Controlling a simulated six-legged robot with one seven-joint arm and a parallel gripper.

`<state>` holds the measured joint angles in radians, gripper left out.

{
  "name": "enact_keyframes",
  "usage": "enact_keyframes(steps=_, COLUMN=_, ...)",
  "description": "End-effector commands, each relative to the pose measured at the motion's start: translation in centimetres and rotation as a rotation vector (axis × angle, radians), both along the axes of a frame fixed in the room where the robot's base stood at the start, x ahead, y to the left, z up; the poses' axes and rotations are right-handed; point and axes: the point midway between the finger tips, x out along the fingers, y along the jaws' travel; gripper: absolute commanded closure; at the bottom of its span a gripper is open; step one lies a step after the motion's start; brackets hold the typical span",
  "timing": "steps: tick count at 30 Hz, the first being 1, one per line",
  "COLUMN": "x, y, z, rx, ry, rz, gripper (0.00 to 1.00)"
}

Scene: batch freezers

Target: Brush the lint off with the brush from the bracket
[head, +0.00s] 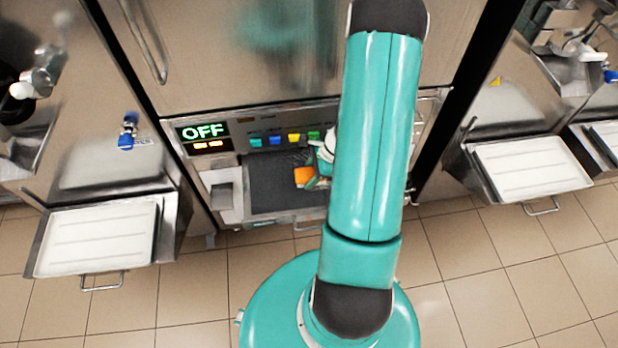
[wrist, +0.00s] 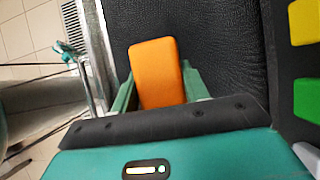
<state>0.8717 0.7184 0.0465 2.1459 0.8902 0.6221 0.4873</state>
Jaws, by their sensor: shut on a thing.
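My gripper (head: 316,172) reaches down to the front of the middle machine, and my arm hides part of it. In the wrist view its two green fingers (wrist: 160,92) are shut on an orange block-shaped brush (wrist: 155,68). The brush's orange body also shows in the head view (head: 304,175). It is over a black textured panel (head: 270,185), which fills much of the wrist view (wrist: 215,35). Bristles are not visible, and I cannot tell whether the brush touches the panel. I cannot make out lint on it. No bracket can be clearly identified.
Coloured buttons (head: 275,139) and a lit OFF display (head: 202,131) sit above the panel. A grey block (head: 222,196) is at its left. Trays stick out at the left (head: 95,240) and right (head: 533,167). A blue-handled tap (head: 127,135) is at the left. Tiled floor lies in front.

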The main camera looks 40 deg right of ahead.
Motion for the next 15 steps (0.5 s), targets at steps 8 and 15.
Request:
enact_keyframes(steps=8, x=0.0, y=0.1, z=2.3, rx=-0.003, ry=-0.002, rz=0.004, gripper=0.92)
enact_keyframes(steps=15, x=0.0, y=0.3, z=4.5, rx=-0.003, ry=-0.002, rz=0.006, gripper=0.92)
